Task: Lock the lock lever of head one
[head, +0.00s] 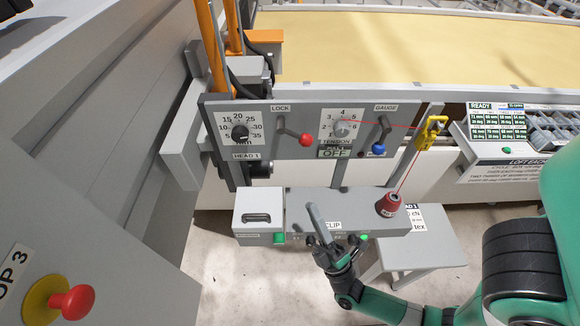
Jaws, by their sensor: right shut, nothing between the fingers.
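The head one panel (262,173) carries the lock lever, a short dark arm with a red knob (306,140), beneath the LOCK label (280,108). The lever points right and slightly down from its pivot. My right gripper (314,209) is shut and empty. It shows in front of the lower shelf, beside the CLIP label, below the lever in the picture and clearly apart from it. My left gripper is not in view.
A dial (240,132) is left of the lever; a tension dial (342,130) and a blue-knobbed gauge lever (378,149) are to its right. A red thread runs from the yellow guide (431,132) to the red spool (388,204). A red stop button (76,302) is lower left.

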